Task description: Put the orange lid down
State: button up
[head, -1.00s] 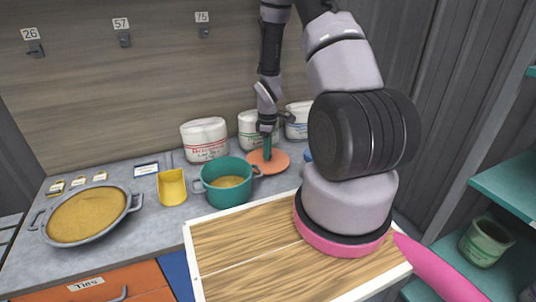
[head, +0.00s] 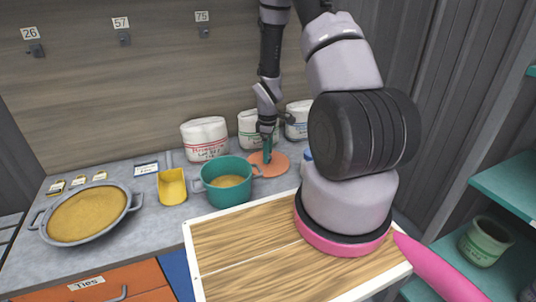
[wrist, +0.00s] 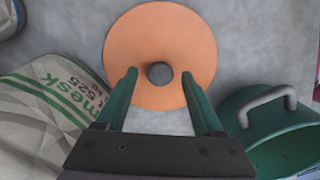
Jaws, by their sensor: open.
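The orange lid (head: 280,166) is a flat disc with a dark round knob. It lies on the grey counter behind and to the right of the teal pot (head: 228,194). In the wrist view the whole disc of the lid (wrist: 160,30) shows, knob up. My gripper (head: 267,155) is over the lid, pointing down. In the wrist view its green fingers (wrist: 160,74) are apart, one on each side of the knob, with gaps between. The pot holds tan powder and also shows in the wrist view (wrist: 262,122).
White sacks (head: 204,138) stand along the back wall, one close beside the lid. A yellow scoop (head: 172,187) and a grey pan of powder (head: 88,215) are to the left. A wooden board (head: 245,245) is in front.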

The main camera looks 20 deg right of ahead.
jog(key=s+a+r+m+t, duration=0.1)
jog(key=s+r+m+t, duration=0.15)
jog(key=r, duration=1.35)
jog(key=s+a+r+m+t, duration=0.15)
jog(key=r+m, duration=0.25)
jog(key=r, duration=1.2)
jog(key=s+a+r+m+t+y, duration=0.1)
jog(key=s+a+r+m, duration=0.1)
jog(key=s+r+m, duration=0.2)
jog(key=s+a+r+m+t+y, duration=0.1)
jog(key=s+a+r+m+t, duration=0.1)
jog(key=s+r, duration=0.8)
jog(key=s+a+m, duration=0.1)
jog(key=s+m, duration=0.1)
jog(key=shift+s+a+r, duration=0.25)
jog(key=shift+s+a, duration=0.05)
jog(key=shift+s, duration=0.1)
